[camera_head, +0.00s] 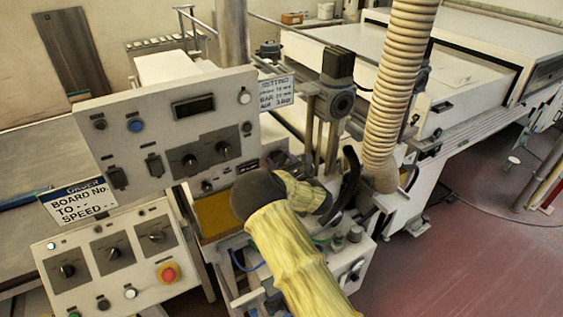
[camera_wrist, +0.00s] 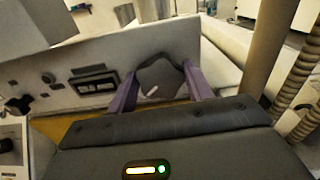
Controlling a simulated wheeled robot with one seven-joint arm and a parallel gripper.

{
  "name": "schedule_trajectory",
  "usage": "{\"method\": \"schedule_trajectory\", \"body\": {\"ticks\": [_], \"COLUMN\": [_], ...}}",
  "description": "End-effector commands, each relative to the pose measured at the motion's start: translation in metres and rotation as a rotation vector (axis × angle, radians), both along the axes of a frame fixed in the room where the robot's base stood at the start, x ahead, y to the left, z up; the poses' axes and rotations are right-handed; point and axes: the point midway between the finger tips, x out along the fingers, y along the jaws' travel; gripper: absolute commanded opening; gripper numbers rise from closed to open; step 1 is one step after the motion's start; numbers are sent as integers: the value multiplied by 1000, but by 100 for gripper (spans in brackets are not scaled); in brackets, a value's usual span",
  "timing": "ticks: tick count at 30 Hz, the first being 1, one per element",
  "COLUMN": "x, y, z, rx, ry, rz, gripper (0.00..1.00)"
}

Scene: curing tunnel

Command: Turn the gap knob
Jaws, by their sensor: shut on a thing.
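In the wrist view a dark grey lobed knob (camera_wrist: 160,80) with a short white pointer mark sits on the pale panel. I take it as the gap knob; no label on it is readable. The mark slants, its upper end to the right. My gripper (camera_wrist: 162,84) has one purple finger on each side of the knob and is shut on it. In the head view my gripper (camera_head: 281,158) is at the lower right of the upper control panel (camera_head: 215,110). My own yellow-sleeved arm and dark wrist hide most of it, and I cannot make out the knob there.
A lower panel (camera_head: 90,235) with several dials and a red button (camera_head: 167,273) stands at the lower left. A ribbed yellow duct (camera_head: 388,110) and a dark-topped post (camera_head: 337,70) stand close on the right. The red floor (camera_head: 480,230) is open at the right.

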Motion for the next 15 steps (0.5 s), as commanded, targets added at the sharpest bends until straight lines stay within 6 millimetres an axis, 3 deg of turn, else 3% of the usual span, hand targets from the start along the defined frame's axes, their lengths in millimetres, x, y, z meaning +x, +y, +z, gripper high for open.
{"method": "schedule_trajectory", "body": {"ticks": [15], "x": [1], "y": [-2], "z": [-5], "rx": [245], "ry": [159], "rz": [0], "gripper": [28]}}
